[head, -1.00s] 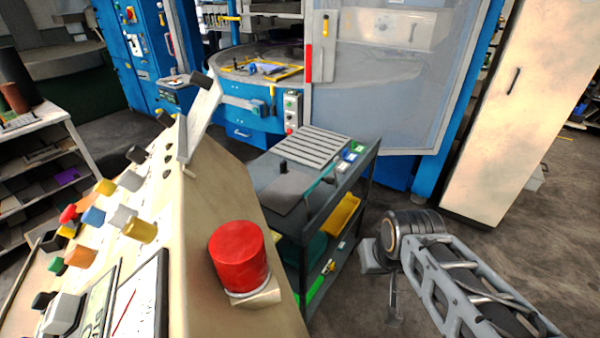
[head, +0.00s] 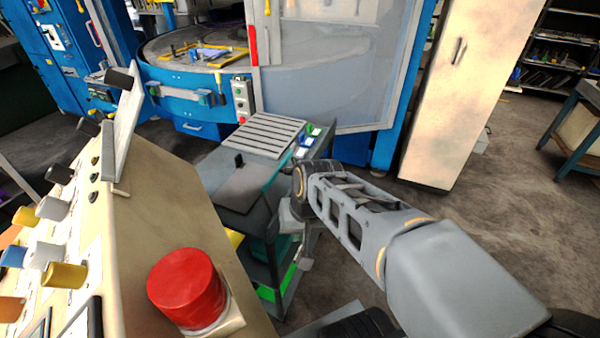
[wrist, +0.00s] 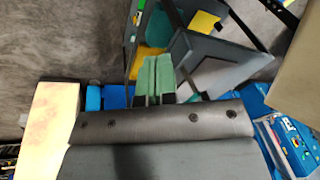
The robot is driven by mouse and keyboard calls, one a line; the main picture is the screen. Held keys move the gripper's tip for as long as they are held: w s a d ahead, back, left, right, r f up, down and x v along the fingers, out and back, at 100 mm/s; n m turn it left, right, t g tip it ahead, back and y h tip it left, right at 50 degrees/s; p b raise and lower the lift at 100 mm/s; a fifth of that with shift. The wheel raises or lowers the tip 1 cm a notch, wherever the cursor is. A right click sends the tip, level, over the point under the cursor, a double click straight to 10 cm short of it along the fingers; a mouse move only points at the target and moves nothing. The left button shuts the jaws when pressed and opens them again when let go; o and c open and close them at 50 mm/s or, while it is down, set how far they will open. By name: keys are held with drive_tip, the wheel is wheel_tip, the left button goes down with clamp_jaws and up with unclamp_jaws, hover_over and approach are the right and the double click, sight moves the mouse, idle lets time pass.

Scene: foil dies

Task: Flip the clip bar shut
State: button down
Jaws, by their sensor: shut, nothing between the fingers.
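On top of the dark trolley (head: 270,211) lies a dark grey flat plate (head: 235,190) with a small black upright piece (head: 239,160) at its far edge. I cannot tell whether that piece belongs to the clip bar; no clip bar shows clearly. My gripper (wrist: 157,60) has its two green fingers together and empty in the wrist view, pointing toward the trolley's shelves. In the head view my wrist stands at the trolley's right side, and the fingertips are hard to make out there.
A slatted plate (head: 264,135) lies behind the dark plate. A beige control panel with a large red button (head: 187,288) fills the near left. A blue machine (head: 190,115) stands behind the trolley, and a pale cabinet (head: 463,95) at back right.

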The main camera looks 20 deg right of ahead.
drive_tip(key=w+d+f+m+g+y, duration=0.1)
drive_tip(key=w+d+m+y, duration=0.2)
drive_tip(key=m, duration=0.4)
drive_tip(key=m+t+y+p, duration=0.1)
drive_tip(key=m+t+y, duration=0.5)
drive_tip(key=m+t, duration=0.85)
approach(293, 172)
drive_tip(key=s+d+r+m+g, duration=0.3)
drive_tip(key=d+r+g, duration=0.1)
drive_tip(key=d, duration=0.1)
drive_tip(key=shift+s+d, duration=0.25)
drive_tip(key=p+x, duration=0.2)
drive_tip(key=x, duration=1.2)
drive_tip(key=shift+a, duration=0.15)
drive_tip(key=shift+r, duration=0.1)
